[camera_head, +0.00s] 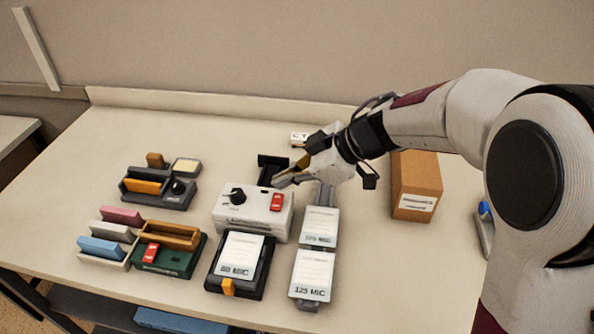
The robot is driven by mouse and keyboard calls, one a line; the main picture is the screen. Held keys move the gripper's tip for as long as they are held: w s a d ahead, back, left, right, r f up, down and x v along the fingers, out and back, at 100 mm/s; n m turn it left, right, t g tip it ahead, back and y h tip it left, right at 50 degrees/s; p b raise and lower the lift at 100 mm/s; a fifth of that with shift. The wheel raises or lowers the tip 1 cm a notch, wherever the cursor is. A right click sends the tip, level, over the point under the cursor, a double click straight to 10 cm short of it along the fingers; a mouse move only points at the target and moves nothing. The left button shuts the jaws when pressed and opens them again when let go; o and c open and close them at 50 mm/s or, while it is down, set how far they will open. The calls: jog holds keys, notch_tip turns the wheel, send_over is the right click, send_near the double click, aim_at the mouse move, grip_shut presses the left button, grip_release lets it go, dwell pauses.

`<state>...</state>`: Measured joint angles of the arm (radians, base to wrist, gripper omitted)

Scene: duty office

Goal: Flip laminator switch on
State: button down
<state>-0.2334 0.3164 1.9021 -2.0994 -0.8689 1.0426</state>
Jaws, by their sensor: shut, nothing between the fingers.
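The laminator (250,216) is a white box near the middle of the table. It has a black knob (237,196) on its left and a red switch (277,202) at its right end. Whether the switch is on or off is too small to tell. My gripper (277,182) is shut and empty, its fingertips just above and behind the red switch. I cannot tell whether the fingertips touch the laminator. My gripper and wrist partly cover the black part behind the laminator.
A black tray (257,284) labelled 80 MIC stands in front, with 125 MIC packs (312,273) to its right. A brown box (415,187) is at the right. A green device with another red switch (150,253) and coloured holders stand left. The far left table is clear.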

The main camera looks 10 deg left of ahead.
aim_at(274, 195)
jog(key=shift+w+f, duration=0.2)
jog(key=shift+f, duration=0.75)
jog(key=shift+w+f, duration=0.15)
jog(key=shift+f, duration=0.75)
